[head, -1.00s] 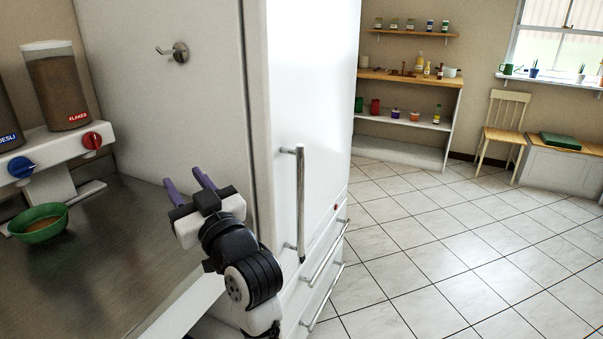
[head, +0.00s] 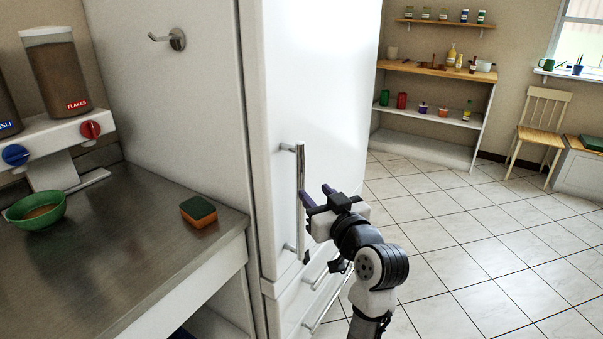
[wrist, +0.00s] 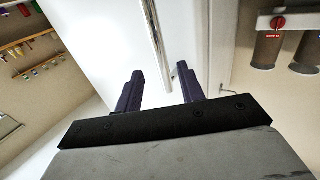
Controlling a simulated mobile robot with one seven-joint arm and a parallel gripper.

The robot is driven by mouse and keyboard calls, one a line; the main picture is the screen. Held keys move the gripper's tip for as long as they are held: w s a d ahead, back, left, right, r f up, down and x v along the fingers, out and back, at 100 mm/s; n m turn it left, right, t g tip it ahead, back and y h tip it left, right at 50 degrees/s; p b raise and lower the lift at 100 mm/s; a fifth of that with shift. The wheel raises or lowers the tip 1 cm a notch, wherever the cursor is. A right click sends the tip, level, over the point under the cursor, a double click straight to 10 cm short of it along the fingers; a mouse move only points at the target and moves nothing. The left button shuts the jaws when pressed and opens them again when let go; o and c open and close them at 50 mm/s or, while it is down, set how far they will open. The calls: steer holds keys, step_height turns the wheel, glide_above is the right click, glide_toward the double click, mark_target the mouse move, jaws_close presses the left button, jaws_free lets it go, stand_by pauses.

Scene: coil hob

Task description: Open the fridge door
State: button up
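The white fridge (head: 330,90) stands in the middle of the head view with its door closed. Its long upright chrome handle (head: 301,190) is on the left side of the door front. My gripper (head: 316,194) is just right of the handle in the head view, fingers pointing toward the door. In the wrist view, my gripper (wrist: 160,88) has its two dark purple fingers spread apart with nothing held. The handle (wrist: 155,35) there runs down toward the gap between the fingertips. I cannot tell whether the fingers touch it.
A counter (head: 130,240) on the left bears a green bowl (head: 36,210), a sponge (head: 198,211) and a cereal dispenser (head: 55,120). Lower drawer handles (head: 325,305) sit below the door. Tiled floor (head: 450,240) to the right is clear; shelves (head: 430,110) and a chair (head: 540,130) stand behind.

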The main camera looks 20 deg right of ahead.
mark_target(303, 178)
steer(key=w, duration=0.3)
steer(key=w+p, duration=0.1)
steer(key=w, duration=0.5)
steer(key=shift+a+p, duration=0.35)
steer(key=shift+p, duration=0.05)
jaws_close()
